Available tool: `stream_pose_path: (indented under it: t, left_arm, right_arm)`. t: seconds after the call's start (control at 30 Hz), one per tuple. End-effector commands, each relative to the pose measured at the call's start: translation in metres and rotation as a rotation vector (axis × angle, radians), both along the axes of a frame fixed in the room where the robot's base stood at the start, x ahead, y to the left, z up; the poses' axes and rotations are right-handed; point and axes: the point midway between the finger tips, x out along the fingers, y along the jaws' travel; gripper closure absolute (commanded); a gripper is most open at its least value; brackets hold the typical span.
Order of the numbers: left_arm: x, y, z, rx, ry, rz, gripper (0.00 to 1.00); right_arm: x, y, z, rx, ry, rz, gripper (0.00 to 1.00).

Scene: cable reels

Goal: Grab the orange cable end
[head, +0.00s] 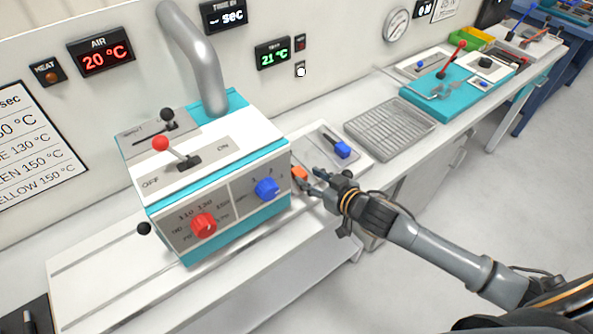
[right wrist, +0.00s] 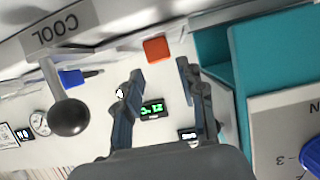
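An orange block (head: 299,173), which looks like the orange cable end, is just right of the teal and white machine in the head view. No cable can be made out. My right gripper (head: 312,182) is at the block's right side, its fingertips close to it; the head view does not show whether they touch. In the right wrist view the orange block (right wrist: 155,49) lies just beyond the fingertips, roughly between their lines. The right gripper (right wrist: 160,78) is open, with nothing between its fingers. My left gripper is not in view.
The machine (head: 230,155) with levers and knobs stands close left of my right gripper. A blue-handled lever plate (head: 342,150) is behind it, and a black ball lever (right wrist: 68,116) shows near the fingers. A grey rack (head: 390,130) and teal tray (head: 425,97) lie farther right.

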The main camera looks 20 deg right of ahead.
Motion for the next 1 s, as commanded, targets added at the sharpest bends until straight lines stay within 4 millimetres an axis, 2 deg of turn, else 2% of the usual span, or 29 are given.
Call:
stream_pose_path:
  t: [0.27, 0.6, 0.87, 0.93, 1.0]
  left_arm:
    - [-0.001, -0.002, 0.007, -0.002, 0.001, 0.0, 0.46]
    - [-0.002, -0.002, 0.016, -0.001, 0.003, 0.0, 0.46]
    - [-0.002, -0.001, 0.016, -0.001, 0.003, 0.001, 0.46]
    - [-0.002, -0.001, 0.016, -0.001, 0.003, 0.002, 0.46]
    - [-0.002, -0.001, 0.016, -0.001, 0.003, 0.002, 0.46]
  right_arm:
    - [0.017, 0.007, -0.007, 0.001, 0.001, 0.0, 0.6]
    - [0.05, 0.019, -0.026, -0.001, 0.0, -0.001, 0.6]
    - [0.052, 0.02, -0.028, -0.001, 0.001, 0.0, 0.6]
    - [0.052, 0.02, -0.028, -0.001, 0.001, 0.0, 0.71]
    - [0.052, 0.02, -0.028, -0.001, 0.001, 0.0, 0.85]
